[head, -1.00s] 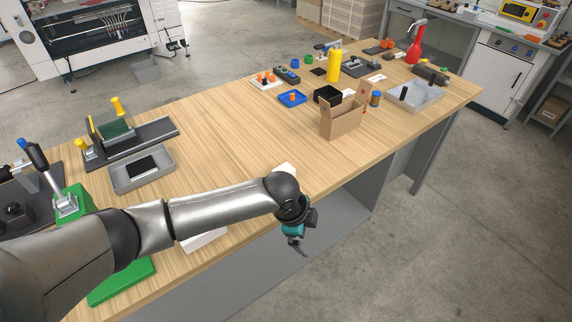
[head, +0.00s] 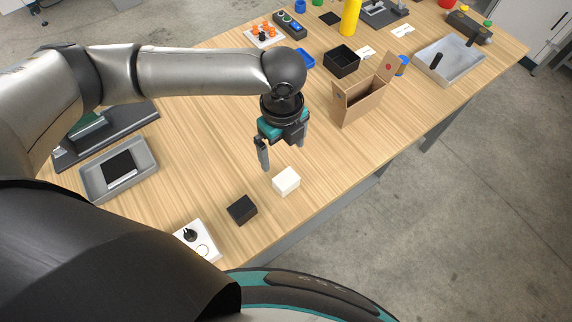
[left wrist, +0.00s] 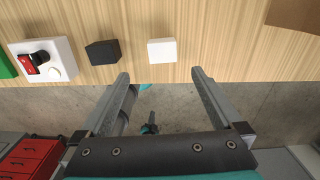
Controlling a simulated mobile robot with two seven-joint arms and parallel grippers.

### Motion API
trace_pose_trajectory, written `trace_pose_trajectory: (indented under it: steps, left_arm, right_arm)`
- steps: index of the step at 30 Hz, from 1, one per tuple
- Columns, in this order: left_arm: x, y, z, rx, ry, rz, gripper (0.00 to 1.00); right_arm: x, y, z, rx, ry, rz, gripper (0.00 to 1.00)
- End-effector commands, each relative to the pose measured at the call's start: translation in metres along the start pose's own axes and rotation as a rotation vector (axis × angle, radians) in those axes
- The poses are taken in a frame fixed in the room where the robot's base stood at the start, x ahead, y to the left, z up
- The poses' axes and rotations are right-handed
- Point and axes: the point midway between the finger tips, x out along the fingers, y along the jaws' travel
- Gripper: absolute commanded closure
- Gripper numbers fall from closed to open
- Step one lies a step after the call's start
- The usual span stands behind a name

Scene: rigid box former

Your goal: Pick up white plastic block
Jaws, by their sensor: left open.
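The white plastic block (head: 286,181) lies on the wooden table near its front edge. It also shows in the left wrist view (left wrist: 162,51), beyond the fingertips and between their lines. My left gripper (head: 284,158) is open and empty, pointing down above the table just behind the block in the head view. In the left wrist view its two fingers (left wrist: 160,75) are spread wide and touch nothing. My right gripper is in neither view.
A black block (head: 242,209) lies left of the white one, with a white switch plate (head: 197,242) beyond it. A grey tray (head: 88,181) stands at left. An open cardboard box (head: 360,103) stands to the right. The table's front edge (head: 318,213) is close.

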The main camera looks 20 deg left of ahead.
Motion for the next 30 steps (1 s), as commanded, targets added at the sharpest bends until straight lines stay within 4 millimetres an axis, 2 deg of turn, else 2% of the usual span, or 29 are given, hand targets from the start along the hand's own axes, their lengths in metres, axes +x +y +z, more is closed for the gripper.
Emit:
trace_pose_trajectory:
  steps: [3,6,12,20,30]
  left_arm:
    - [0.024,0.001,-0.001,-0.001,0.001,0.004,0.00]
    - [0.047,0.001,0.000,-0.001,0.000,0.003,0.00]
    - [0.082,-0.001,0.000,-0.002,0.000,0.000,0.00]
    - [0.097,-0.002,0.001,-0.001,0.000,-0.001,0.00]
    - [0.137,-0.006,0.004,-0.001,0.000,0.000,0.00]
  right_arm:
    - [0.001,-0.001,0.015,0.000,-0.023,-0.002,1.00]
    - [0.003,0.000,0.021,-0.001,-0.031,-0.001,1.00]
    - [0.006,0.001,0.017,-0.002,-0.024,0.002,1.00]
    - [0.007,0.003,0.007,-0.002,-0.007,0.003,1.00]
    - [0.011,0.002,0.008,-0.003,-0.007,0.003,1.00]
